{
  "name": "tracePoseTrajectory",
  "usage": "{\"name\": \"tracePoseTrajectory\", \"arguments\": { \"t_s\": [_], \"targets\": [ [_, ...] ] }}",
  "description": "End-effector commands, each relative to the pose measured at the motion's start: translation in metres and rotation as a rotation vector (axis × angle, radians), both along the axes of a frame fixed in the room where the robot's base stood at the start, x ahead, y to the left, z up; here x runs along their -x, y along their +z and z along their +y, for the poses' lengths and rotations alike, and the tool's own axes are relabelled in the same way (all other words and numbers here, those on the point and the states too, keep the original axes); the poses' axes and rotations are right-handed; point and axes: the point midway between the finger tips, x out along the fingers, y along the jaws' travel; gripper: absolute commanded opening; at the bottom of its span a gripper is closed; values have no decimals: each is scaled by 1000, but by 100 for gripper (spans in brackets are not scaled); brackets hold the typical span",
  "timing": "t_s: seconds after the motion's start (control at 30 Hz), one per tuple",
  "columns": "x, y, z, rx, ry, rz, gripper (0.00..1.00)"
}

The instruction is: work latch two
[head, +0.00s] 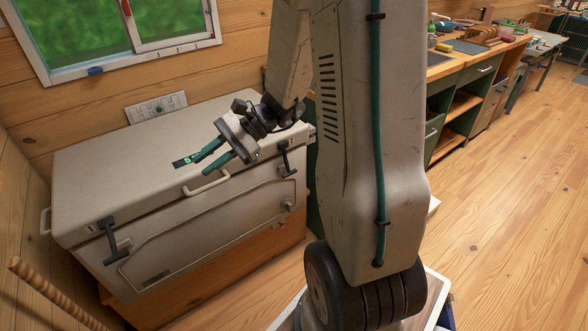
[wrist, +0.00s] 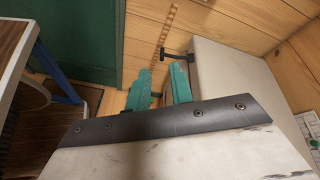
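A beige chest (head: 120,165) with a closed lid stands against the wooden wall. Two black T-shaped latches sit on its front, the left latch (head: 113,240) and the right latch (head: 284,158). Which is latch two is not marked. My gripper (head: 201,167) is over the front part of the lid, between the latches and nearer the right one. Its teal fingers point left and are apart with nothing held. In the wrist view the open gripper (wrist: 159,78) shows with a black latch (wrist: 177,56) beyond the right fingertip, apart from it.
A pale handle (head: 207,185) juts from the chest's front just below my fingers. A wooden rod (head: 50,290) leans at the lower left. A cluttered workbench (head: 450,65) runs along the right wall. The floor (head: 500,200) at right is clear.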

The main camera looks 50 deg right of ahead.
Motion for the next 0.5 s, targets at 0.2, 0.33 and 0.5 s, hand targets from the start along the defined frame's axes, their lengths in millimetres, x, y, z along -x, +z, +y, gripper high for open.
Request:
{"name": "tracePoseTrajectory", "arguments": {
  "t_s": [0.2, 0.33, 0.5],
  "targets": [
    [-43, -68, -105, -307, -444, 62, 22],
    [-46, -121, -176, -467, -722, 75, 22],
    [-23, -195, -258, -633, -1060, 76, 22]
  ]
}}
